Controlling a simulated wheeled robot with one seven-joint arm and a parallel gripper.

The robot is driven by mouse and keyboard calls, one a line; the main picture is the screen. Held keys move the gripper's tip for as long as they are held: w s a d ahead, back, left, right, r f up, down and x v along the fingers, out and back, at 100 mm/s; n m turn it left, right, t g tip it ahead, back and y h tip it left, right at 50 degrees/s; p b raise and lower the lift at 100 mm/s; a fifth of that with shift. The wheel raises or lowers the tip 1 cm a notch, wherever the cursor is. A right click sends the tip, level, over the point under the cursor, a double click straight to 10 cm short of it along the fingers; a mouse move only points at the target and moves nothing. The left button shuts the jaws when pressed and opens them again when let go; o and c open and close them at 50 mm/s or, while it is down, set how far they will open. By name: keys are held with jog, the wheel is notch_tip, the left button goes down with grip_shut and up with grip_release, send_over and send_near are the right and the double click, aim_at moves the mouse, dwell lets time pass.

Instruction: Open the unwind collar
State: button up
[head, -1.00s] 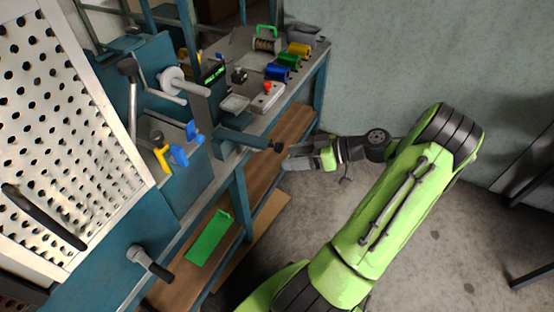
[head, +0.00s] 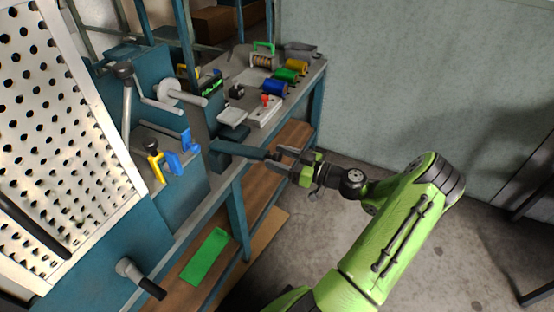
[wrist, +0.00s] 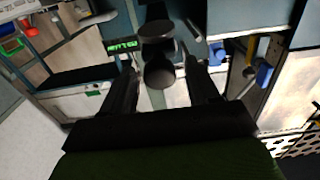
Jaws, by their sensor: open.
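My gripper (head: 284,161) is open at the right end of a dark teal lever (head: 238,149) that sticks out from the machine. In the wrist view a round black knob (wrist: 160,72) lies between the two spread fingers, with a gap to each side; whether a finger touches it I cannot tell. A white disc (head: 167,91) on a grey shaft stands out of the teal machine, left of and above the lever. No label shows which part is the unwind collar. A cranked handle with a black knob (head: 123,69) is left of the disc.
A bench (head: 310,75) behind holds blue, green and yellow rolls (head: 284,75) and a box with a red button (head: 264,104). Yellow and blue handles (head: 172,163) project at left. A green sheet (head: 207,255) lies on the lower shelf. Open floor is at right.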

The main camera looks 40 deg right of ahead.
jog(key=shift+w+a, duration=0.2)
jog(key=shift+w, duration=0.3)
